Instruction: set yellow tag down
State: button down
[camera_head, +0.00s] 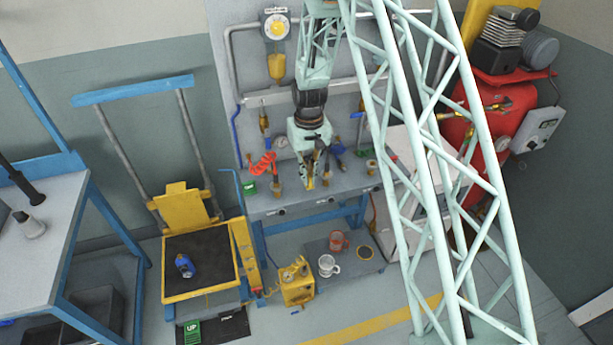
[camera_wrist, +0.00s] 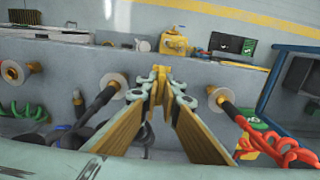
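My gripper (camera_head: 309,184) is low over the bench (camera_head: 345,184), pointing down, among the hoses in the head view. In the wrist view my gripper (camera_wrist: 160,84) has its two long tan-yellow fingers drawn together at the tips. A small yellow piece, which looks like the yellow tag (camera_wrist: 160,76), shows between the fingertips. Its lower part is hidden by the fingers, and I cannot tell whether it touches the bench.
A red coiled hose (camera_wrist: 285,147) and a green tag (camera_wrist: 250,150) lie right of my gripper in the wrist view.

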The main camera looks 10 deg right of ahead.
jog(key=shift+w+d+f, duration=0.1)
jog(key=shift+w+f, duration=0.1)
jog(key=shift+w, duration=1.6)
jog(key=shift+w, duration=0.1)
jog(key=shift+w, duration=0.2)
jog(key=shift+w+f, duration=0.15)
jog(key=shift+w, duration=0.05)
jog(key=shift+f, duration=1.65)
jog(key=shift+f, duration=0.15)
jog(key=c, duration=2.9)
grip_release()
jog(key=shift+o, duration=0.2)
